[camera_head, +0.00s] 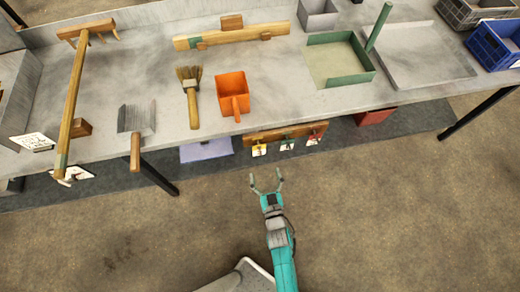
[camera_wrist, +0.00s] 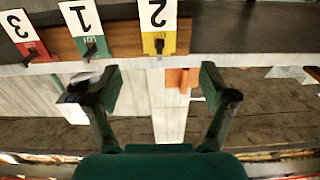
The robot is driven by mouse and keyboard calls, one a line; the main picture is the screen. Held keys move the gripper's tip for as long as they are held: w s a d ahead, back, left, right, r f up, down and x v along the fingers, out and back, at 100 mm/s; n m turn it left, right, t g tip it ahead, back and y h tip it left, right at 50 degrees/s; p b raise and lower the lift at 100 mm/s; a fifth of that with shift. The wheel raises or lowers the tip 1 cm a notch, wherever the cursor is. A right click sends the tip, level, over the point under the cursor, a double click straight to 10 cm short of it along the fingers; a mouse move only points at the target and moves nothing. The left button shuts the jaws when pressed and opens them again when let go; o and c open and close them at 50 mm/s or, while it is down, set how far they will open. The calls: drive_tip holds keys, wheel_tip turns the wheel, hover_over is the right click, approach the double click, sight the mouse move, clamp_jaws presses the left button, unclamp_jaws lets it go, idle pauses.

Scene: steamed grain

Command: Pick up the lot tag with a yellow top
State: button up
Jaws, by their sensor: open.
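The lot tag with a yellow top (camera_head: 259,150) hangs at the left end of a wooden rail (camera_head: 268,138) on the front of the table. In the wrist view, which is upside down, this white tag (camera_wrist: 158,15) shows a black 2 and a yellow band, with a peg at the band. Beside it hang the green-topped tag (camera_head: 287,145), numbered 1, and the red-topped tag (camera_head: 313,139), numbered 3. My gripper (camera_head: 266,177) is open and empty, in front of the rail and apart from the tags. In the wrist view its fingertips (camera_wrist: 160,77) straddle the yellow tag's column.
The grey table (camera_head: 330,105) above the rail bears an orange scoop (camera_head: 232,92), a brush (camera_head: 190,97), a metal scraper (camera_head: 136,120), a wooden rake (camera_head: 75,95) and a green-rimmed tray (camera_head: 362,72). A lilac box (camera_head: 206,151) and a red box (camera_head: 375,115) are below. The floor in front is clear.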

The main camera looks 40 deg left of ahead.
sight(260, 150)
drive_tip(key=x, duration=0.9)
drive_tip(key=shift+w+a+r, duration=0.2)
drive_tip(key=shift+w, duration=0.15)
drive_tip(key=c, duration=0.9)
